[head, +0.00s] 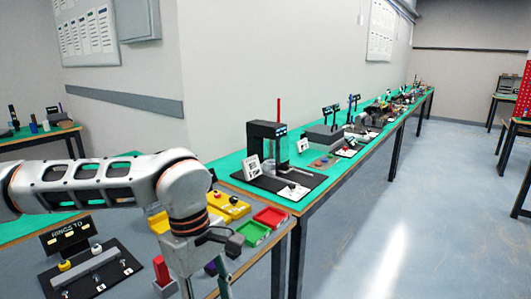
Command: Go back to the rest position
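My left arm (90,185) comes in from the left over the near bench and bends down at its wrist. My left gripper (207,283) points down at the bottom of the head view. Its fingertips are cut off by the frame edge, so its opening and anything between the fingers cannot be made out. My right gripper is not in view.
Near my gripper are a red block (161,270), a yellow tray (227,204), a green tray (253,232) and a red tray (271,216). A black stand (267,145) rises behind. Open floor (400,230) lies right.

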